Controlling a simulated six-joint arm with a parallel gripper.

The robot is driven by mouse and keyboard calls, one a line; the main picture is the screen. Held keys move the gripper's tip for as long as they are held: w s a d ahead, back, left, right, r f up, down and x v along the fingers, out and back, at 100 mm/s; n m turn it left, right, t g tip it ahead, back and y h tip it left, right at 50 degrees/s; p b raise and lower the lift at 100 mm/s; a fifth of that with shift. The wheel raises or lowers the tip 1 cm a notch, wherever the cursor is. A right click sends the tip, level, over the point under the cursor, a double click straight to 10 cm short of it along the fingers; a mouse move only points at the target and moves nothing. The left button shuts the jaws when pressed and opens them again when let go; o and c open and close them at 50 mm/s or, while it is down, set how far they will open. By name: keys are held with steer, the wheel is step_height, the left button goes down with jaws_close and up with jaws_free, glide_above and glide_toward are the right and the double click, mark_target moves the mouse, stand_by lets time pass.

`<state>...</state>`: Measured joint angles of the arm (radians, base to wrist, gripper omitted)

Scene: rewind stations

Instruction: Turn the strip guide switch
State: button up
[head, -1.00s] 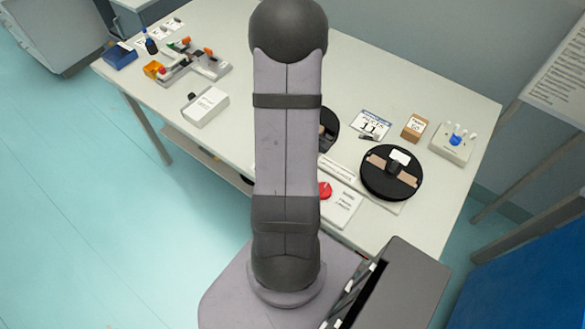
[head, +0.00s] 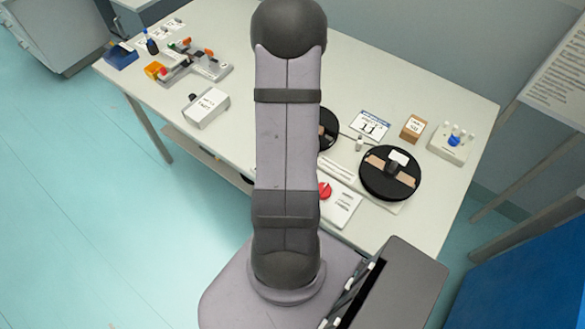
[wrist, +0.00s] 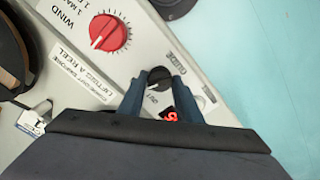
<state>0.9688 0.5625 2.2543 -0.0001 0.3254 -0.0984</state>
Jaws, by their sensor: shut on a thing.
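The strip guide switch (wrist: 159,76) is a small round black knob on a light panel, beside the printed word GUIDE in the wrist view. My gripper (wrist: 160,86) is shut on it, one dark blue finger on each side. Part of the knob is hidden by the fingers. In the head view my arm hides the gripper and the switch.
A red WIND knob (wrist: 109,32) sits up and left of the switch; it also shows in the head view (head: 324,190). A black reel (head: 391,173) stands at the right, another (head: 327,128) partly behind my arm. A brown box (head: 414,127) stands behind.

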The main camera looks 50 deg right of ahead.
steer(key=shift+m, duration=1)
steer(key=o, duration=1)
steer(key=shift+r, duration=0.1)
steer(key=shift+r+b, duration=0.45)
steer(key=shift+r, duration=3.15)
